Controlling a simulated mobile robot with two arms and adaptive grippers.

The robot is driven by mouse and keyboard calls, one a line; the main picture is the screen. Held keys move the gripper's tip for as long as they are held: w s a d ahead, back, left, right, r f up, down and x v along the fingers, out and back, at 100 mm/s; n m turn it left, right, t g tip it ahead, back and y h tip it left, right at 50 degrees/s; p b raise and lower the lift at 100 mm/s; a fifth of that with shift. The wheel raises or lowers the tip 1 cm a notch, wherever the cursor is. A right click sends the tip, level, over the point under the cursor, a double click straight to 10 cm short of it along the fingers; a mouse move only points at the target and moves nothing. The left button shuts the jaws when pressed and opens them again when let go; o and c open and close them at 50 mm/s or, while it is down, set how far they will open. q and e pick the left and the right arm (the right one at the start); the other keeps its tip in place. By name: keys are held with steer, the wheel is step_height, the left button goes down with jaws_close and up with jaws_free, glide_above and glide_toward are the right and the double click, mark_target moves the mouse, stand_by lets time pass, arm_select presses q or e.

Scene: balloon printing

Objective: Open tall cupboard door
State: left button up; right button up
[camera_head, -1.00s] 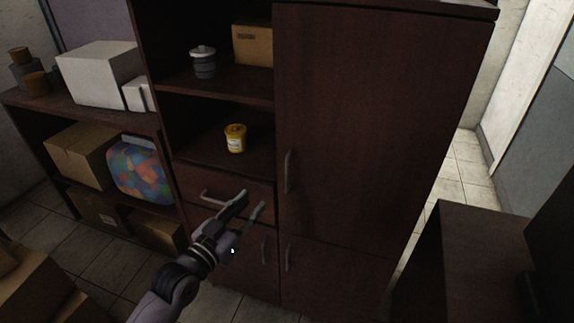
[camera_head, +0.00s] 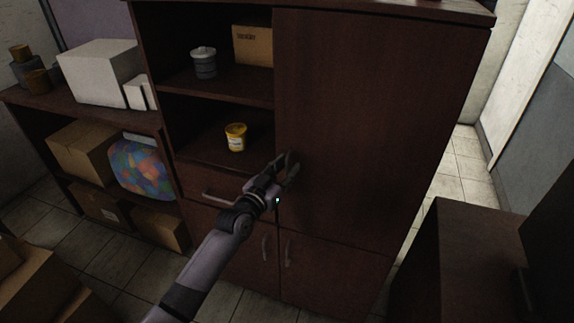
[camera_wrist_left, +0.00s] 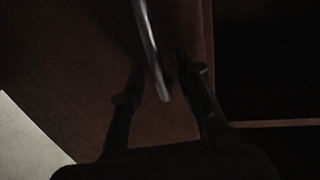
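The tall cupboard door (camera_head: 365,110) is dark brown wood and looks closed in the head view. My left gripper (camera_head: 288,170) is at the door's left edge, where its handle is; the gripper hides most of the handle there. In the left wrist view the metal handle (camera_wrist_left: 146,40) runs down between the two fingers of my left gripper (camera_wrist_left: 158,90). The fingers are apart, with a gap visible on both sides of the handle. My right gripper is not in view.
Open shelves left of the door hold a yellow tub (camera_head: 236,137), a grey pot (camera_head: 204,63) and a cardboard box (camera_head: 253,45). A drawer handle (camera_head: 215,198) sits below them. A dark cabinet (camera_head: 440,260) stands at the right, with tiled floor (camera_head: 455,165) behind it.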

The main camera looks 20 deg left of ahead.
arm_select(q)
steer(key=shift+w+d, duration=0.1)
steer(key=shift+w, duration=0.3)
jaws_close()
steer(key=shift+r, duration=0.1)
stand_by(0.6)
